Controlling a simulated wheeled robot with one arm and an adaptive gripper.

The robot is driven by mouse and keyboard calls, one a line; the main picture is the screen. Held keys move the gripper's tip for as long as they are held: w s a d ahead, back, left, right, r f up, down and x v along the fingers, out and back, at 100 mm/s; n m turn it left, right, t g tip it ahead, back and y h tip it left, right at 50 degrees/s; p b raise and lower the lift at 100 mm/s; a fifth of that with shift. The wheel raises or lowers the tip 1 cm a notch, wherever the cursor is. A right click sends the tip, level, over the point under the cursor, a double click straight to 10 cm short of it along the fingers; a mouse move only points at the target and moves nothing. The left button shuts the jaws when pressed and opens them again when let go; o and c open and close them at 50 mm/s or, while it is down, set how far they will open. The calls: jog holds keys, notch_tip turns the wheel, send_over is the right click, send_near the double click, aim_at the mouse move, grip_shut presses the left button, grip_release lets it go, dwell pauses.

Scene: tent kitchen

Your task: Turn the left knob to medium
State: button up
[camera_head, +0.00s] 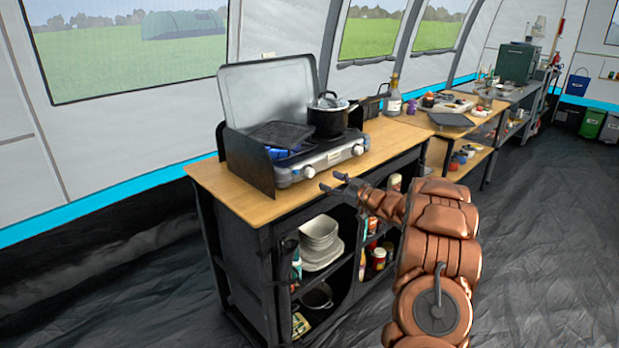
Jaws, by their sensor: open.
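The camping stove (300,162) stands on the wooden counter with its grey lid raised. Its left knob (309,171) is a light round knob on the front panel; I cannot read its setting. The right knob (358,150) is farther along the same panel. My gripper (329,181) is open and empty, its fingertips just right of and slightly below the left knob in the picture. I cannot tell whether it touches the knob.
A black pot (328,117) sits on the right burner and a dark grill plate (281,134) on the left. The wooden counter (236,196) has bare space at its left front. Shelves below hold white dishes (320,240). The floor to the right is clear.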

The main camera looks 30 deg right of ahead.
aim_at(312, 174)
jog(key=shift+p+x, duration=0.5)
jog(key=shift+x, duration=3.35)
jog(key=shift+c, duration=0.4)
jog(key=c, duration=1)
grip_shut()
jog(key=shift+d, duration=0.1)
jog(key=shift+f+n+b, duration=0.1)
jog(key=shift+n+b, duration=0.2)
jog(key=shift+f+n+b, duration=0.15)
jog(key=shift+n+b, duration=1.05)
jog(key=shift+b, duration=0.05)
jog(key=n+b, duration=0.4)
jog(key=shift+n, duration=0.3)
jog(key=shift+r, duration=0.2)
